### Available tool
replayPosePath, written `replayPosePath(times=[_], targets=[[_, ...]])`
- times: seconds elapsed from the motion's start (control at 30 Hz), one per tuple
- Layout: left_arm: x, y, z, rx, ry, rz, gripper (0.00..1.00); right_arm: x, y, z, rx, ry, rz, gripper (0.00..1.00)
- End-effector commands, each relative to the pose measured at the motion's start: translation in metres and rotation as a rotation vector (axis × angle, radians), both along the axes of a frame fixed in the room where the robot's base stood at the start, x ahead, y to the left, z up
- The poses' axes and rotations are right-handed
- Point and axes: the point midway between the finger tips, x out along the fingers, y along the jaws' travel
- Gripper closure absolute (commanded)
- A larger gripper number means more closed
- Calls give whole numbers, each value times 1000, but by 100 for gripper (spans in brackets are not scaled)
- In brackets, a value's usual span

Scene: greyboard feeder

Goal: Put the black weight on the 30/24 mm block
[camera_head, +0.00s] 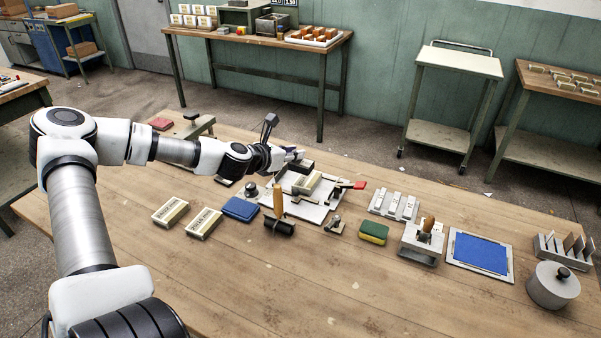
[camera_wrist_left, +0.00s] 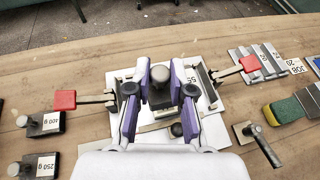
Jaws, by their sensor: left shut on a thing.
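My left gripper (camera_head: 290,155) reaches over the middle of the table and is shut on a dark weight (camera_head: 303,166), which appears to be the black weight. The weight is above or at the white feeder plate (camera_head: 322,209), beside a cream labelled pack (camera_head: 307,184); contact cannot be told. My right gripper is not in view.
Black weights marked 400 g (camera_wrist_left: 45,123) and 250 g (camera_wrist_left: 38,166) stand left of the feeder. Red-ended levers (camera_wrist_left: 250,64) flank it.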

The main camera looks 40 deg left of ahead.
Motion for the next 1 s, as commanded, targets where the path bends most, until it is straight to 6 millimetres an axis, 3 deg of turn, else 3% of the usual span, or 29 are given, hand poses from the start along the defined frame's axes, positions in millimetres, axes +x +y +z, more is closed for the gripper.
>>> replayPosePath(times=[0.27,0.87,0.9,0.97,1.0], targets=[[0,0,-47,4,0,-1,100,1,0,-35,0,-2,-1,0],[1,0,-54,1,-3,0,100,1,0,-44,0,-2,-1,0],[0,0,-54,0,-1,0,72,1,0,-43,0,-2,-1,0],[0,0,-54,0,-1,0,54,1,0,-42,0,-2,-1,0],[0,0,-54,0,-1,0,54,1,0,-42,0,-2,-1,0]])
